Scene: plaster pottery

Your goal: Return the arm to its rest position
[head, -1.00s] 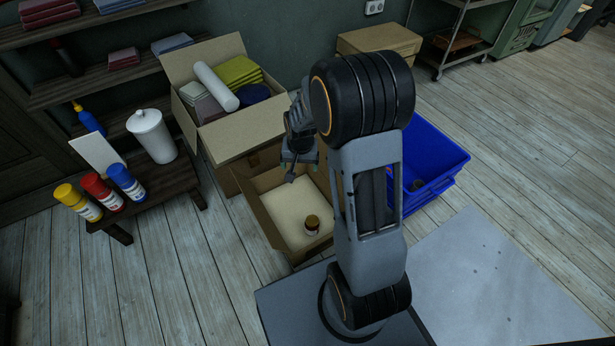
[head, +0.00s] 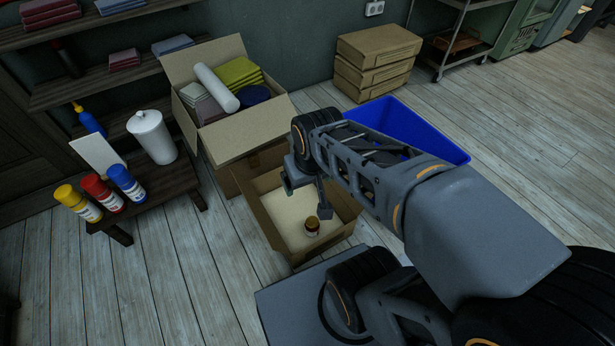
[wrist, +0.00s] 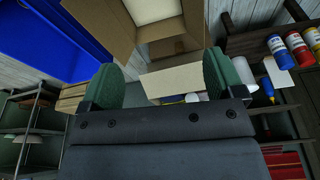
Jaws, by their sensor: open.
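My gripper (wrist: 162,85) shows in the wrist view with its two green fingers spread apart and nothing between them. A small brown jar (head: 312,226) stands on the pale floor of the open cardboard box (head: 275,236), apart from my gripper.
A blue bin (head: 410,128) stands behind my arm, partly hidden. A fuller carton (head: 247,125) is behind the open box. A low dark table (head: 172,190) on the left carries a white canister (head: 152,137) and coloured bottles (head: 103,191). Stacked boxes (head: 376,62) stand at the back wall.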

